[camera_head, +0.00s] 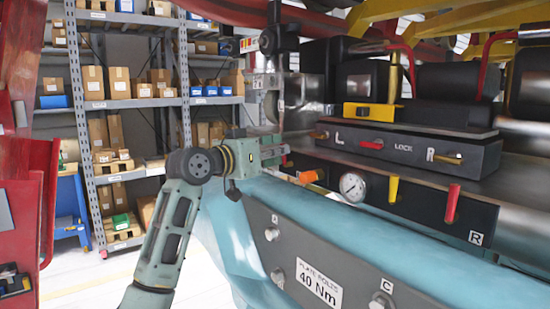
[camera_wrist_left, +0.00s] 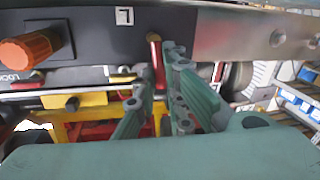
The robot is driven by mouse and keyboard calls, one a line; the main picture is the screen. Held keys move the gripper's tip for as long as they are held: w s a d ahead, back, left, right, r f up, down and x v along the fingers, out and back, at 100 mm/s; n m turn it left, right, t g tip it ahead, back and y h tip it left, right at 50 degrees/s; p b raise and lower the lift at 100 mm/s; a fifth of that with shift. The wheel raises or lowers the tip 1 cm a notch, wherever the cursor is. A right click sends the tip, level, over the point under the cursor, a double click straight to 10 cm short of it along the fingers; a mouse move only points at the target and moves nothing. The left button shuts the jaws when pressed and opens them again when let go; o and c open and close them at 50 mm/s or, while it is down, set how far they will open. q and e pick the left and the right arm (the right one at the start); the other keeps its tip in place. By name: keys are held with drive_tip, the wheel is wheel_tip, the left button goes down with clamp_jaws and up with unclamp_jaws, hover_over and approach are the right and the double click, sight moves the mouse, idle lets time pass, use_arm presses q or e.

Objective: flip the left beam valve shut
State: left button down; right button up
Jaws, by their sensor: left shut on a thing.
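The left beam valve is a red lever (camera_wrist_left: 156,62) on a dark panel, next to a white label (camera_wrist_left: 124,16) that reads as an upside-down L in the left wrist view. My left gripper (camera_wrist_left: 156,94) has its green fingers on either side of the lever's end and is shut on it. In the head view my left gripper (camera_head: 286,156) reaches the panel's left end and hides that lever. Another red lever (camera_head: 452,203) hangs down beside the R label (camera_head: 475,238). My right gripper is not in view.
Near my gripper are an orange knob (camera_head: 320,190), a pressure gauge (camera_head: 352,186) and a yellow lever (camera_head: 393,189). A lock box (camera_head: 400,150) sits above them. A teal beam (camera_head: 370,235) runs below. Shelves with boxes (camera_head: 110,83) stand at the back left.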

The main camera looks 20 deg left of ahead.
use_arm(q)
drive_tip(key=shift+s+d+f+m+b, duration=0.1)
drive_tip(key=shift+d+m+b, duration=0.1)
drive_tip(key=shift+m, duration=0.25)
drive_tip(key=shift+s+d+f+m+b, duration=0.1)
drive_tip(key=shift+m+b, duration=0.05)
drive_tip(key=shift+m, duration=0.3)
drive_tip(key=shift+r, duration=0.1)
drive_tip(key=c, duration=1.8)
unclamp_jaws()
drive_tip(key=shift+s+a, duration=0.2)
drive_tip(key=v, duration=1.1)
drive_tip(key=shift+s+f, duration=0.2)
drive_tip(key=shift+s, duration=0.1)
